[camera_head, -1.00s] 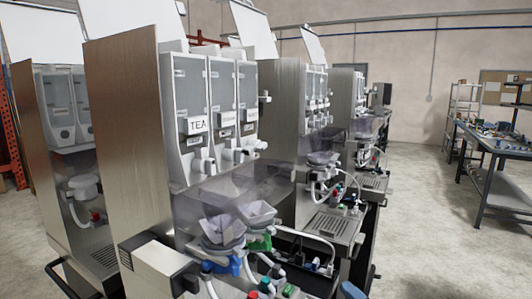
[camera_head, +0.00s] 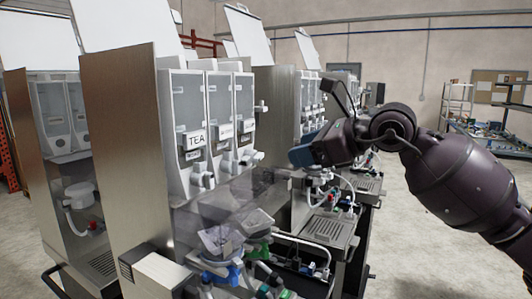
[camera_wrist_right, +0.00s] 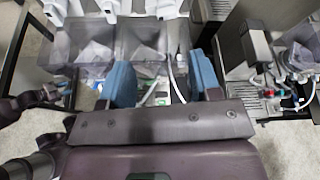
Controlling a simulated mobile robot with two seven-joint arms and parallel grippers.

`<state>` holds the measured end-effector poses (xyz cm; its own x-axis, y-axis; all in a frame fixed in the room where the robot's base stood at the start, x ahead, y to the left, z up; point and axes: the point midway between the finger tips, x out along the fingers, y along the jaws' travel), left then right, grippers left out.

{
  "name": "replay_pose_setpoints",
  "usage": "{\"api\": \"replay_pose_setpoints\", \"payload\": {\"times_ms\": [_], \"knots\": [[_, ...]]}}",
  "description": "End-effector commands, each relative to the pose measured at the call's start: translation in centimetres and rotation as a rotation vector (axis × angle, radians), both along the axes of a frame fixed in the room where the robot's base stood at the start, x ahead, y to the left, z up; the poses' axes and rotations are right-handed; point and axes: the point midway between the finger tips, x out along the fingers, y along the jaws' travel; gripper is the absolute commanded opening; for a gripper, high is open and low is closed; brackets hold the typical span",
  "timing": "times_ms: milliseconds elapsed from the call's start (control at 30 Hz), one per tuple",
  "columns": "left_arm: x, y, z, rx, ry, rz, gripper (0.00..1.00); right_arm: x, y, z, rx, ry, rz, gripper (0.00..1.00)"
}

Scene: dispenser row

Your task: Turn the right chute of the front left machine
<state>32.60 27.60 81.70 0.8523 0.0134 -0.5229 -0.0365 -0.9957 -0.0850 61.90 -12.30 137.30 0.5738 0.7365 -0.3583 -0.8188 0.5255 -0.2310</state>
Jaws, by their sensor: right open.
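The nearest machine (camera_head: 118,150) has several clear canisters, one labelled TEA, with white chutes below them. Its right chute (camera_head: 252,160) is the one at the right end of the row. White chutes also show along the top of the right wrist view, the rightmost there being a white chute (camera_wrist_right: 166,8). My right gripper (camera_head: 302,155), with blue fingers, is raised to the right of the chute and apart from it. In the right wrist view my right gripper (camera_wrist_right: 163,82) is open with nothing held between its fingers.
A clear splash guard (camera_head: 215,205) and funnels (camera_head: 220,240) sit below the chutes. Another machine (camera_head: 52,160) stands at left, and more stand behind. A worktable (camera_head: 490,140) is at the far right. The floor at right is clear.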

Motion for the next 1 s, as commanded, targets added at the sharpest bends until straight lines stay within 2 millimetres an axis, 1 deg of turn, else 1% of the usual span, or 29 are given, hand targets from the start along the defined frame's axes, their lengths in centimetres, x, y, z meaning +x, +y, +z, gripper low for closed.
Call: {"api": "replay_pose_setpoints", "payload": {"times_ms": [33,100,200,367,700,833,1000], "knots": [[0.1,0.0,0.1,0.000,-0.002,0.000,0.38,0.1,-0.2,0.6,-0.023,-0.018,-0.011,0.57],[0.2,0.0,0.2,0.000,-0.003,0.000,0.38,0.3,-0.2,1.0,-0.039,-0.031,-0.020,0.57],[0.2,0.0,0.4,0.000,-0.005,0.000,0.38,0.7,0.1,0.9,-0.043,-0.035,-0.024,0.57],[0.3,0.0,0.8,0.000,-0.007,-0.001,0.38,2.0,1.7,0.1,-0.042,-0.033,-0.022,0.57],[0.3,0.0,1.9,0.000,-0.009,0.000,0.38,5.3,5.7,-1.9,-0.039,-0.032,-0.022,0.57],[0.1,0.0,2.1,0.000,-0.006,0.000,0.38,6.2,6.7,-2.5,-0.039,-0.033,-0.021,0.57],[-0.1,0.1,2.1,0.000,-0.002,0.002,0.38,6.7,7.2,-2.8,-0.039,-0.033,-0.022,0.57]]}}
